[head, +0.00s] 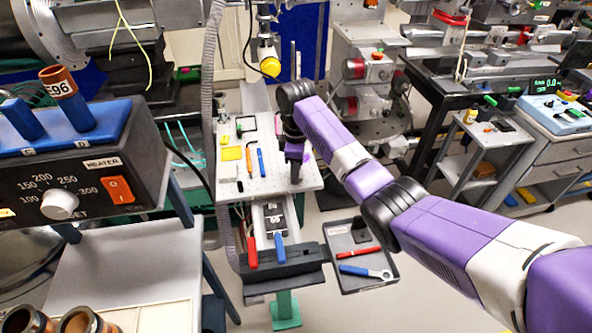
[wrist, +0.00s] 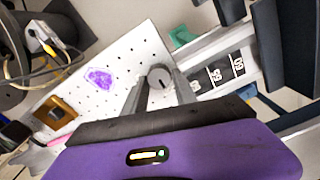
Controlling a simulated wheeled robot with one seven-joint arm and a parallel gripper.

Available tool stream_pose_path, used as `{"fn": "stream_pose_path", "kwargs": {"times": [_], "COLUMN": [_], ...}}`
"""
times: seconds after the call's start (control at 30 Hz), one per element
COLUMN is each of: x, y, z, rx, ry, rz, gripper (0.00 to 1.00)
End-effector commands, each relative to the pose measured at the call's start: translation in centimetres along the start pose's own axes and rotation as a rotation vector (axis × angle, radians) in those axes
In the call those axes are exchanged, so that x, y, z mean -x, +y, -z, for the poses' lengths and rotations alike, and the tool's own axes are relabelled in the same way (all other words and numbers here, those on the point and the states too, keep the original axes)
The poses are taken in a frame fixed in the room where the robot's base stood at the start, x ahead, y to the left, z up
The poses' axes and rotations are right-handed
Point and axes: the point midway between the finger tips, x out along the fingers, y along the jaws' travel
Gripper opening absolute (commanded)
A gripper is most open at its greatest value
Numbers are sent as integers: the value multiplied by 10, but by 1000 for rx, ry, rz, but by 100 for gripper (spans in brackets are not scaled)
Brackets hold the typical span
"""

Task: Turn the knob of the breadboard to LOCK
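The breadboard is a white perforated plate (head: 235,186) in the head view, and it also fills the middle of the wrist view (wrist: 128,50). A round grey knob (wrist: 160,76) with a dark line on its face shows in the wrist view near the board's edge. My gripper (head: 295,178) points down at the right part of the board. In the wrist view its two fingers (wrist: 160,86) are spread, one on each side of the knob. I cannot tell whether they touch it. The knob is not clear in the head view, and I read no LOCK mark.
Small tools, including a blue one (head: 261,162) and a yellow block (head: 231,153), lie on the board. A dark numbered plate (wrist: 215,76) sits beside the board. A grey tray (head: 350,284) with a wrench stands at the front. A heater box (head: 95,165) is at left.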

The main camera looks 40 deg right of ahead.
Motion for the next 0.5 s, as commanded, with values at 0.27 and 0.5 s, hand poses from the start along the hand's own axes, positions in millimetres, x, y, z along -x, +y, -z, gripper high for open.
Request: {"fn": "stream_pose_path", "kwargs": {"times": [0.27,0.5], "x": [0,2], "y": [0,0], "z": [0,0], "rx": [-1,-43], "ry": [0,1], "rz": [0,2], "gripper": [0,0]}}
